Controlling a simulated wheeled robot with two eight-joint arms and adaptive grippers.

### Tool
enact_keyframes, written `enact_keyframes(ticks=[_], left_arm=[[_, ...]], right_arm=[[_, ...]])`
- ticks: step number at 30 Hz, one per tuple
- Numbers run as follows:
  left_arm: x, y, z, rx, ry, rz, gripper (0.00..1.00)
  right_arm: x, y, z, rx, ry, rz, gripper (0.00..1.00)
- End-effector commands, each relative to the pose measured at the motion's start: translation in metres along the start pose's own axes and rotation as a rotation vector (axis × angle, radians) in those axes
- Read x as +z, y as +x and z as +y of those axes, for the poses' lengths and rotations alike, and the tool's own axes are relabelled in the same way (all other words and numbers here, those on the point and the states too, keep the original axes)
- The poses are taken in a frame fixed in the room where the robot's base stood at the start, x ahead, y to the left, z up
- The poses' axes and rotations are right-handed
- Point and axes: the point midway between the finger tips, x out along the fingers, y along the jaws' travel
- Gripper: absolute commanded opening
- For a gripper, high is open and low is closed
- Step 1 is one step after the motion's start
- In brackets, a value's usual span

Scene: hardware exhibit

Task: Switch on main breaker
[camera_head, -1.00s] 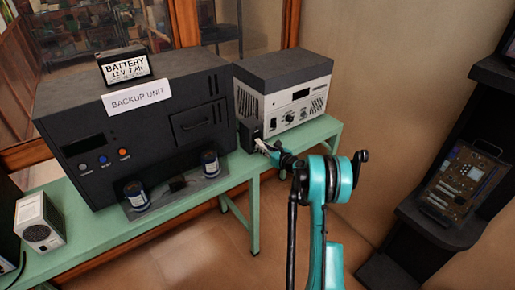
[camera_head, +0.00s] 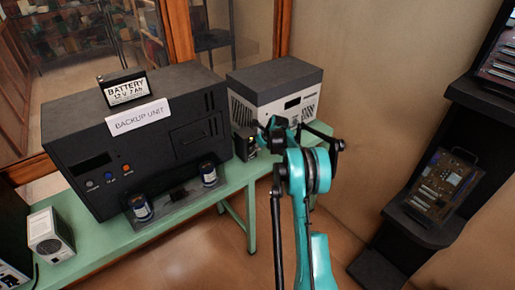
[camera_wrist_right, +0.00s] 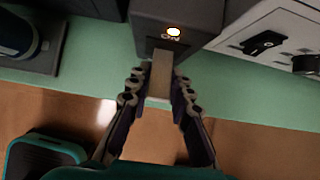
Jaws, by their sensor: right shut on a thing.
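The main breaker appears to be the small dark box (camera_head: 244,142) on the green bench, between the backup unit and the grey-white unit. In the right wrist view the dark box (camera_wrist_right: 196,14) has a lit round lamp (camera_wrist_right: 174,32) on its front. A pale grey bar-like lever (camera_wrist_right: 160,78) sticks out below the lamp. My right gripper (camera_wrist_right: 160,90) is shut on this lever, with one finger on each side. In the head view my right arm (camera_head: 300,175) hides the gripper's contact with the lever. My left gripper is in neither view.
The black backup unit (camera_head: 85,135) carries a battery (camera_head: 124,88) and stands left of the breaker. The grey-white unit (camera_head: 297,109) with knobs stands close on the right. Blue-black cylinders (camera_head: 208,173) sit on a tray in front. A dark rack (camera_head: 440,160) stands at far right.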

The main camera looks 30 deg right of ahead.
Motion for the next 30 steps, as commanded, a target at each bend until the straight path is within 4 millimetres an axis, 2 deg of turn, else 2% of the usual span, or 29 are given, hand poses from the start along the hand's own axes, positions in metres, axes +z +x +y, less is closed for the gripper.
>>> enact_keyframes(ticks=[20,21,23,30], left_arm=[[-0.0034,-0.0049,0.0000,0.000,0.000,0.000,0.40],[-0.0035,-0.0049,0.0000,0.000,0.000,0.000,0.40],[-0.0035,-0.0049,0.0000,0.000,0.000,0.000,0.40],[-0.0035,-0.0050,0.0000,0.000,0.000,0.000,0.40]], right_arm=[[0.0035,-0.0009,-0.0002,0.000,-0.001,0.061,0.00],[0.0035,-0.0010,-0.0002,0.000,-0.001,0.061,0.28],[0.0034,-0.0010,-0.0002,0.000,-0.001,0.061,0.41],[0.0033,-0.0011,-0.0001,0.000,-0.001,0.061,0.41]])
